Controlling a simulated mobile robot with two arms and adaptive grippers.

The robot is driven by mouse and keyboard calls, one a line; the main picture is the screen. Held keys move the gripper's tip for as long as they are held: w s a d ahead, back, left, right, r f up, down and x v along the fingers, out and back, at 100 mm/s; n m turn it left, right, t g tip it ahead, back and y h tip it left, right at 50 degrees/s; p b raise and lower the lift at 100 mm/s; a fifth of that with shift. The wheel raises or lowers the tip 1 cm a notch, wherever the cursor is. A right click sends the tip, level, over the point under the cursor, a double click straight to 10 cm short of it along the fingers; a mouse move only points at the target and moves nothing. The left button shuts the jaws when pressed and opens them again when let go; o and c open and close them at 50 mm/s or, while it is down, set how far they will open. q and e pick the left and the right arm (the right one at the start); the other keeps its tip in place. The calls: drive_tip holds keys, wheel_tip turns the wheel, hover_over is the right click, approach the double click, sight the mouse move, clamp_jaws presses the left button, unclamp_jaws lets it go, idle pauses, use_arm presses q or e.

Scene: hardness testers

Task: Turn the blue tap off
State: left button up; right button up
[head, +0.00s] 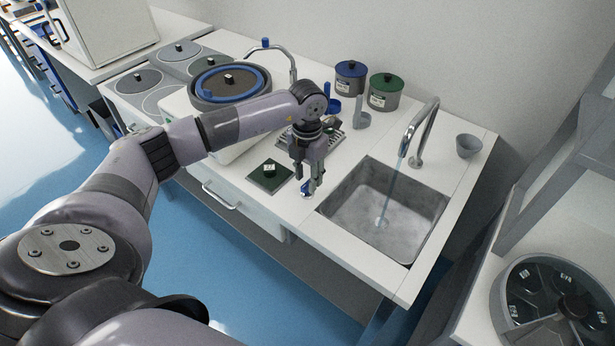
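A curved metal faucet (420,130) stands behind the sink (345,190), and a bluish stream of water (391,190) runs from it into the basin. A small blue-and-white knob (306,189) sits at the counter's front edge, left of the sink. My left gripper (308,184) points down right at this knob, its fingers partly around it. Whether they touch or clamp the knob is too small to tell. Another curved tap (284,52) with a blue top stands further back on the left. My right gripper is not in view.
A dark green square plate (269,176) lies left of my gripper. Blue-lidded (350,82) and green-lidded (384,92) canisters stand at the back wall. A grey cup (467,146) is right of the faucet. A round dark device (555,305) sits at lower right.

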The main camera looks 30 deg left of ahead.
use_arm(q)
drive_tip(key=shift+f, duration=0.75)
drive_tip(key=shift+c, duration=0.4)
clamp_jaws()
